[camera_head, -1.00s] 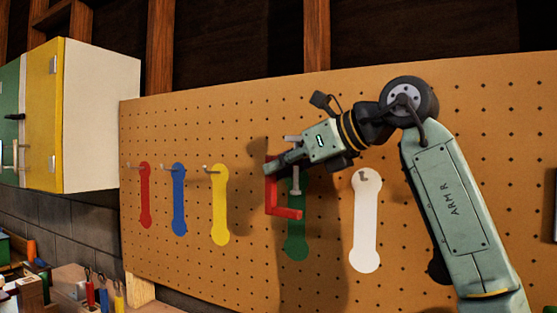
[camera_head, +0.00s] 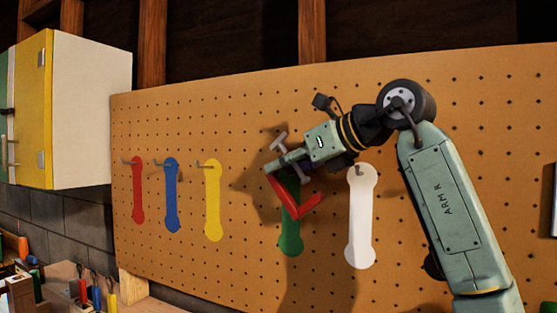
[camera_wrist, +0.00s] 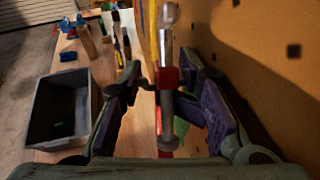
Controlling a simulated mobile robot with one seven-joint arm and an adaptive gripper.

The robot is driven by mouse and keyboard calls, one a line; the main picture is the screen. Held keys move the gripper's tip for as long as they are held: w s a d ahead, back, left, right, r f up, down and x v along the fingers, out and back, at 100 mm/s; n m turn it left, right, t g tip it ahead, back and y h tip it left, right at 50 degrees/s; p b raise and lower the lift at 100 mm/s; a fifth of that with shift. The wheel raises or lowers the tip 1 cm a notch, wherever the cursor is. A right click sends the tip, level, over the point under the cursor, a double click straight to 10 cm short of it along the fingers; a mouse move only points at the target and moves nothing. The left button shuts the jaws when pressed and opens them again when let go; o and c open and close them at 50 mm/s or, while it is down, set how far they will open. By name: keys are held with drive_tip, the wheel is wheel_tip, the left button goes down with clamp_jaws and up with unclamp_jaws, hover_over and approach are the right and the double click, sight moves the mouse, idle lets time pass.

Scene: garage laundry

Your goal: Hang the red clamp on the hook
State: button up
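The red clamp (camera_head: 297,208) has a red frame and a grey metal screw with a T-handle. In the head view it hangs tilted in front of the green outline (camera_head: 290,243) on the pegboard. My gripper (camera_head: 276,167) is at the clamp's upper part. In the wrist view the clamp (camera_wrist: 167,78) stands between my gripper's fingers (camera_wrist: 160,80), which are apart with gaps on both sides. The hook at the green outline is hidden, so I cannot tell whether the clamp rests on it.
Red (camera_head: 138,195), blue (camera_head: 172,200) and yellow (camera_head: 213,205) outlines with hooks are left on the pegboard (camera_head: 420,90); a white outline (camera_head: 361,220) is right. A cabinet (camera_head: 90,110) stands at left. The wrist view shows a grey bin (camera_wrist: 58,108) on the bench.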

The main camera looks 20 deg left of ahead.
drive_tip(key=shift+w+d+f, duration=0.3)
drive_tip(key=shift+d, duration=0.15)
drive_tip(key=v, duration=1.1)
drive_tip(key=shift+s+r, duration=0.45)
drive_tip(key=shift+s, duration=0.1)
